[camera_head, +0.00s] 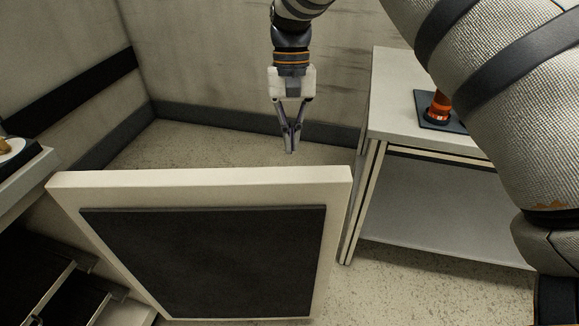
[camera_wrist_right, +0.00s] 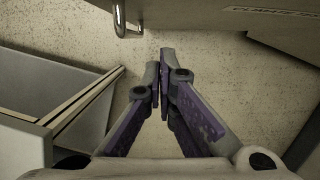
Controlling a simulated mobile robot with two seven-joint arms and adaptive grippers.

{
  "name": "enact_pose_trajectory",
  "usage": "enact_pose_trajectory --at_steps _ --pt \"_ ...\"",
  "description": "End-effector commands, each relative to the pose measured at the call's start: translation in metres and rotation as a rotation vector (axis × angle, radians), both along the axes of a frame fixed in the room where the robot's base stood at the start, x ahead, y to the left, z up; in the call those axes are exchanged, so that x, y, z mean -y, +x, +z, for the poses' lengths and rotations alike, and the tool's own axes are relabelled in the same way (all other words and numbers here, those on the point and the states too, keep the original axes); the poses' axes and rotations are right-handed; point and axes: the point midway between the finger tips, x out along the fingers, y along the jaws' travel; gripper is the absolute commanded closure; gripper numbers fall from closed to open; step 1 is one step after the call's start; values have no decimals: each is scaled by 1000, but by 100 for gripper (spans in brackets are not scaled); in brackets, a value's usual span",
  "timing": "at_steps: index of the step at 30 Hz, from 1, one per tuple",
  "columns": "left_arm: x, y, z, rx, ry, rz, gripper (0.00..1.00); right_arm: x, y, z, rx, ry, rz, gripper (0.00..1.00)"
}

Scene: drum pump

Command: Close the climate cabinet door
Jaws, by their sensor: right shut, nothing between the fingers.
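The climate cabinet door (camera_head: 200,180) stands open in the head view, a thick white panel with a dark inner sheet facing me. Part of the cabinet (camera_head: 60,290), with a dark interior and metal rails, shows at lower left. My right gripper (camera_head: 290,150) points down beyond the door's top edge, on its outer side, apart from it in the picture. Its fingers are shut and empty, also in the right wrist view (camera_wrist_right: 160,70). That view shows the door (camera_wrist_right: 190,12) along the top, with a metal handle (camera_wrist_right: 120,20) and lettering. My left gripper is not in view.
A white table (camera_head: 400,110) stands right of the door, with an orange object (camera_head: 438,105) on a dark plate on top. Walls close off the back. Speckled floor (camera_head: 210,145) is clear behind the door.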

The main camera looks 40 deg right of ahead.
Motion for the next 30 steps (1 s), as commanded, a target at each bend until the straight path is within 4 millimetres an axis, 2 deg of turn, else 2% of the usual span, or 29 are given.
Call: enact_pose_trajectory --at_steps 3,6,9,15,30 --pt "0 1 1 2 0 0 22 -4 -6 -25 -3 -1 0 100" --pt "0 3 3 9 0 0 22 -8 -12 -40 0 -1 1 100" --pt "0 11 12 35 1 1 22 -17 -26 -33 7 -1 0 100" --pt "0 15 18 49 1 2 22 -27 -40 -37 5 -1 0 100" --pt "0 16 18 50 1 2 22 -27 -42 -39 2 0 -11 100"
